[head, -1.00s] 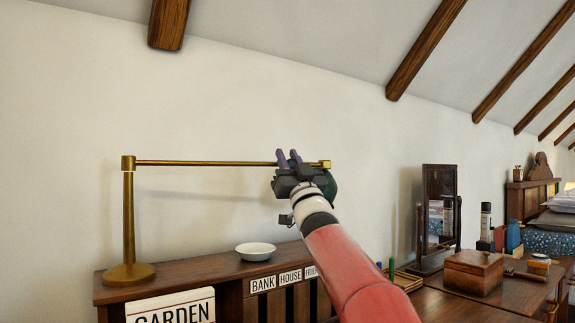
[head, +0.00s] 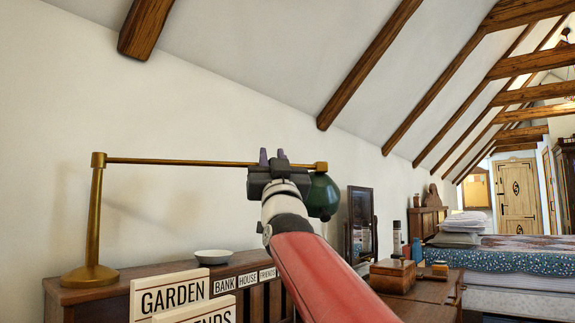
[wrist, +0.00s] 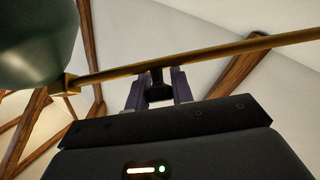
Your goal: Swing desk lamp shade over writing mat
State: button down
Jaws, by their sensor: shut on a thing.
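The desk lamp stands at left in the head view, with a brass post (head: 95,225) on a round base and a long level brass arm (head: 180,162). Its dark green shade (head: 323,196) hangs at the arm's right end; it also fills the upper left of the wrist view (wrist: 35,40). My gripper (head: 272,158) is shut on the lamp arm just left of the shade. In the wrist view a small dark piece (wrist: 158,82) shows between the fingers, under the bar. I cannot see a writing mat; my arm hides part of the desk.
To the right stand a mirror (head: 362,225), a wooden box (head: 392,275) and small bottles, with a bed (head: 500,262) beyond. The wall (head: 60,120) is close behind the lamp.

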jog(key=shift+s+h, duration=0.3)
jog(key=c, duration=1.2)
grip_release()
jog(key=shift+c, duration=0.2)
jog(key=b+v, duration=0.3)
jog(key=v, duration=0.4)
jog(key=shift+s+f+b, duration=0.2)
jog(key=shift+f+b, duration=0.15)
jog(key=shift+d, duration=0.1)
